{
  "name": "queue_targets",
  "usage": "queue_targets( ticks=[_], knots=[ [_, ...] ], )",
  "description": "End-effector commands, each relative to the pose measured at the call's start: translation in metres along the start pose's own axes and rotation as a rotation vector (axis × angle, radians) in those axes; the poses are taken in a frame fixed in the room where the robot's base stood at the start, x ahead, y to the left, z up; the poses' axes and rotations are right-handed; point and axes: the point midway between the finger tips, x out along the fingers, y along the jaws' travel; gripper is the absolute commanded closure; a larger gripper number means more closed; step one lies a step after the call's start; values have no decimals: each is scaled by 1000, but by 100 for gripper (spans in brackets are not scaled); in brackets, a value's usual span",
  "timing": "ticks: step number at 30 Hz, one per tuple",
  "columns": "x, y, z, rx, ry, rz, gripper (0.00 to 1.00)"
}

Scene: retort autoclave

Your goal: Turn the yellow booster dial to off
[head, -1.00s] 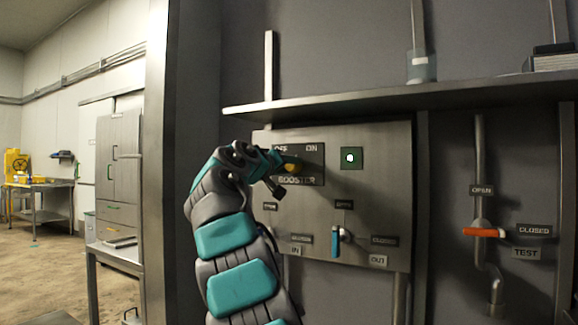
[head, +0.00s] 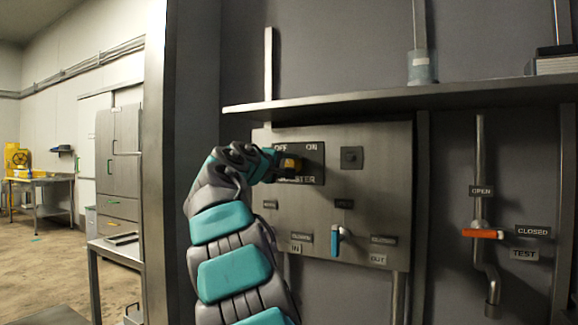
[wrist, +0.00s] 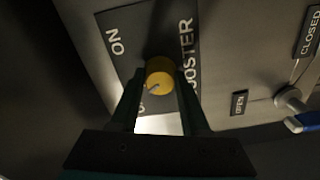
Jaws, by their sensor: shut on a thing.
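The yellow booster dial (head: 290,164) sits on a dark label plate (head: 314,172) marked OFF, ON and BOOSTER, on the grey control panel. My gripper (head: 282,165) is at the dial and shut on it. In the wrist view the dial (wrist: 160,76) lies between my two fingertips. A small mark on the dial's face points to the lower left there, toward a letter partly hidden by my finger. The OFF and ON labels show above the dial in the head view.
A square indicator lamp (head: 352,158) right of the plate is dark. A blue-handled valve (head: 336,240) is lower on the panel. A steel shelf (head: 400,101) runs above. An orange-handled valve (head: 483,234) is at the right.

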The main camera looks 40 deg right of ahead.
Motion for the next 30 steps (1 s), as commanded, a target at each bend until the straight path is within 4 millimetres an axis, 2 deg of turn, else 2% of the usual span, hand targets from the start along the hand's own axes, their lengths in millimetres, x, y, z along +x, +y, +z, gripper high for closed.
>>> queue_targets(
  ticks=[18,19,26,30],
  knots=[
    [-1,-1,-1,-40,2,-1,100],
    [-1,-1,-1,-40,2,-1,51],
    [0,0,-1,-39,1,0,25],
    [0,0,0,-38,1,0,24]
  ],
)
